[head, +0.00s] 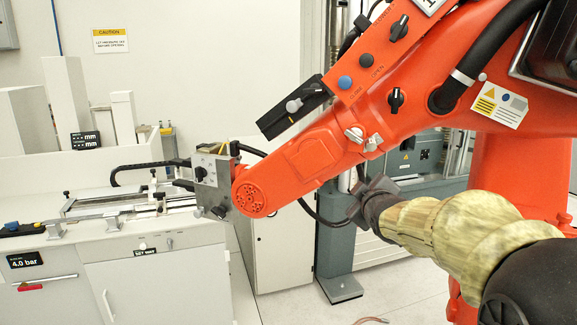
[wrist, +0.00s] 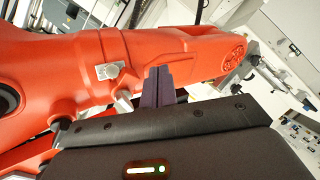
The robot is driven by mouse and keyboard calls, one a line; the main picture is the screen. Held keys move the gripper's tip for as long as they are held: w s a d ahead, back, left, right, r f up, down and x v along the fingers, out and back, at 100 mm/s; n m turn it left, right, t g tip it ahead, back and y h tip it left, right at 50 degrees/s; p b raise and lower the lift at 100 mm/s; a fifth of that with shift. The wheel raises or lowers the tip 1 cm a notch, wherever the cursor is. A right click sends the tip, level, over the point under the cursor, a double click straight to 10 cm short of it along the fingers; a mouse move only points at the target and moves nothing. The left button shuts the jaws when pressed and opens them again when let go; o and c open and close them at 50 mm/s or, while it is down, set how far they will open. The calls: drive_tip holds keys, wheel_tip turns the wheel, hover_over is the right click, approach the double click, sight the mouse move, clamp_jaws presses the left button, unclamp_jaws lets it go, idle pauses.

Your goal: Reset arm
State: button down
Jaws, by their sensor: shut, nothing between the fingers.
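A large orange industrial arm (head: 310,150) reaches from the upper right down to the left in the head view. It carries black knobs (head: 396,100), a blue button (head: 345,82) and lettering that includes OPEN. A grey tool head (head: 211,168) is at its left end. The orange arm also fills the upper part of the wrist view (wrist: 190,62). My gripper (wrist: 158,72) is shut and empty, its two dark fingers together in front of the orange arm. In the head view my gripper (head: 365,195) is below the orange arm; whether it touches cannot be told.
A white bench (head: 155,285) with a rail fixture (head: 130,205) and a 4.0 bar display (head: 25,259) stands at the left. A grey post (head: 340,250) and a grey machine (head: 415,155) stand behind my gripper. Some floor at the bottom middle is clear.

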drive_tip(key=s+f+m+g, duration=0.3)
drive_tip(key=s+f, duration=0.3)
drive_tip(key=f, duration=0.3)
drive_tip(key=s+f+m+g, duration=0.35)
drive_tip(key=s+f, duration=0.25)
drive_tip(key=f, duration=0.3)
drive_tip(key=s+a+f+m+g, duration=0.1)
drive_tip(key=s+f+m+g, duration=0.1)
drive_tip(key=s+f, duration=0.3)
drive_tip(key=s+f+m+g, duration=0.1)
drive_tip(key=s+f+g, duration=0.3)
drive_tip(key=s, duration=0.6)
drive_tip(key=shift+a+f+m, duration=0.35)
drive_tip(key=shift+a+f, duration=0.05)
drive_tip(key=shift+f, duration=0.05)
drive_tip(key=shift+w, duration=0.1)
drive_tip(key=shift+w, duration=0.1)
idle(1.3)
